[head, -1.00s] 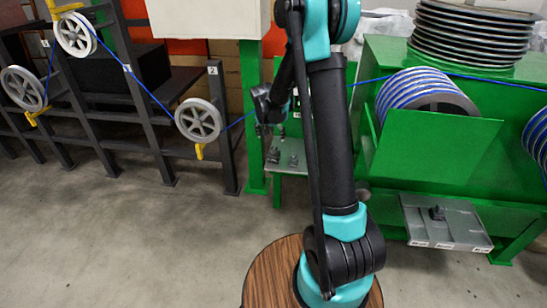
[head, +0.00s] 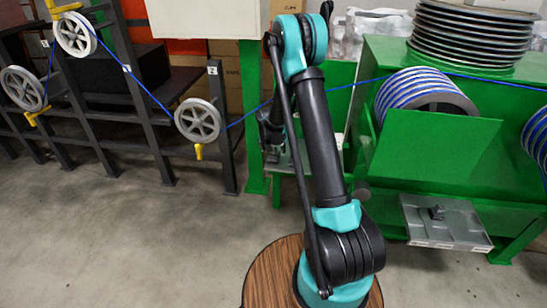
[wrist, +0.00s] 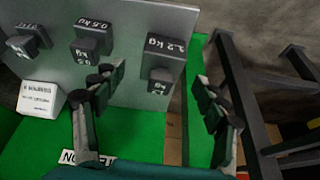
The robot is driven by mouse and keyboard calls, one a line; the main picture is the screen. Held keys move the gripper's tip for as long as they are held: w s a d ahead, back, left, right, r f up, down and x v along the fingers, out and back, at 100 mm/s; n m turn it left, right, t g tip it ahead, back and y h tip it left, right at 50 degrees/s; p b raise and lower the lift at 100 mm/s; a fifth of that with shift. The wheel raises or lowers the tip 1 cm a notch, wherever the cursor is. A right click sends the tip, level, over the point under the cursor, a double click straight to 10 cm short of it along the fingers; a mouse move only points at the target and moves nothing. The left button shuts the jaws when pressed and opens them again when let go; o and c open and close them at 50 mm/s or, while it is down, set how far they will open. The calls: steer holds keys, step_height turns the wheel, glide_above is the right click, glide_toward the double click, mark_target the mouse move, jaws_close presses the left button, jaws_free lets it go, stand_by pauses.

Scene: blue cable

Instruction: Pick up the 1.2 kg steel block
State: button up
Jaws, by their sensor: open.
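In the wrist view, the steel block (wrist: 164,52) marked as 1.2 kg, its first digit hard to read, stands near the right edge of a grey metal plate (wrist: 140,95). It is dark grey with white lettering on its faces. My gripper (wrist: 160,78) is open, its left finger over the plate and its right finger beyond the plate's right edge. The block shows between and ahead of the fingertips, with no visible contact. In the head view, my gripper is mostly hidden behind my arm, near the plate on the green stand.
A 0.5 kg block (wrist: 91,40) and another dark block (wrist: 28,42) stand left on the plate. A white labelled box (wrist: 40,100) is nearby. Dark metal frame bars (wrist: 245,90) are close on the right. The blue cable (head: 150,93) runs over wheels behind.

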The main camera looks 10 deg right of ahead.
mark_target(273, 152)
steer(key=shift+x, duration=2.65)
steer(key=shift+w, duration=0.15)
steer(key=shift+r, duration=0.1)
jaws_close()
